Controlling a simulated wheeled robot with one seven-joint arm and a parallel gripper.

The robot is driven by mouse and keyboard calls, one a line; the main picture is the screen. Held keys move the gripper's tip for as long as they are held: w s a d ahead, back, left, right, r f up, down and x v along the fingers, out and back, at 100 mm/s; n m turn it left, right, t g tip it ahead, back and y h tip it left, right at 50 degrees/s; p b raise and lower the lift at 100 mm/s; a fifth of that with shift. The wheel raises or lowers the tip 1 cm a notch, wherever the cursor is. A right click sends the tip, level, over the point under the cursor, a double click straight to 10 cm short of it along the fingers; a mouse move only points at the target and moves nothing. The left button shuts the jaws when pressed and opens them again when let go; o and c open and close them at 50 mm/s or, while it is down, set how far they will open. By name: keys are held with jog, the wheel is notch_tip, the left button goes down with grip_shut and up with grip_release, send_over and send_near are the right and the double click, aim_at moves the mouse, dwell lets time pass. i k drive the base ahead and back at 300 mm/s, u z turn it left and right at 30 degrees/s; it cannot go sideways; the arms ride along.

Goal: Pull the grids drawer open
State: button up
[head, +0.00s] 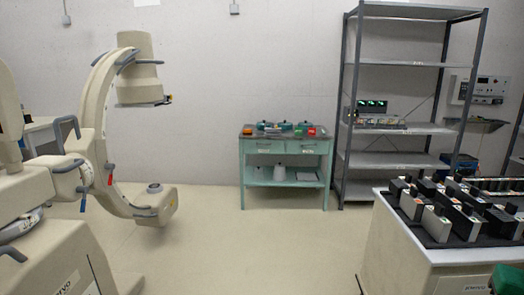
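A teal metal cart (242,175) with two drawers side by side under its top stands against the back wall, mid-picture. The left drawer (264,146) and the right drawer (307,147) both look shut. Each has a small pale label, too small to read from here, so I cannot tell which is the grids drawer. My gripper is not in view.
A beige C-arm machine (98,100) fills the left. A tall grey shelf rack (405,62) stands right of the cart. A white cabinet (400,250) bearing black and grey blocks is at the right front. Open floor (255,245) lies before the cart.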

aim_at(265, 141)
jog(key=u, duration=0.1)
jog(key=i, duration=5.45)
jog(key=u, duration=1.05)
